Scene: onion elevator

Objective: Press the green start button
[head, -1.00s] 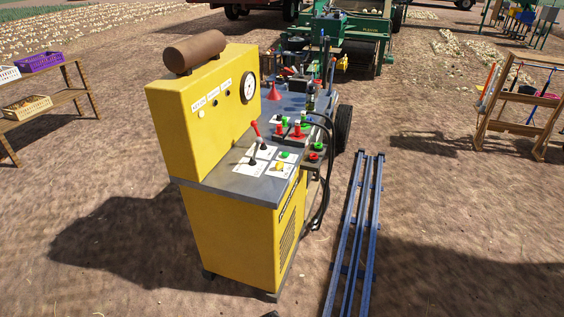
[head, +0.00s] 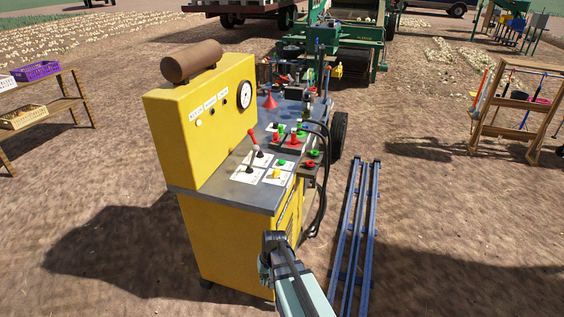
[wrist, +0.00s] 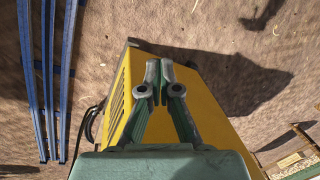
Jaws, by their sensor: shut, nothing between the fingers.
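A green button (head: 282,162) sits on a white label plate on the grey top of the yellow control cabinet (head: 228,240), beside a yellow button (head: 276,173). More green and red knobs (head: 309,158) lie to its right and behind; the labels are too small to read, so I cannot tell which is the start button. My gripper (wrist: 160,66) is shut and empty in the wrist view, over the yellow cabinet (wrist: 195,95). No buttons show there. In the head view my arm rises at the cabinet's front, below the button panel; the fingertips are not clear there.
A tall yellow housing (head: 190,130) with a gauge (head: 244,95) rises further left. Black hoses hang at the cabinet's right. Blue rails (head: 355,235) lie on the ground to the right.

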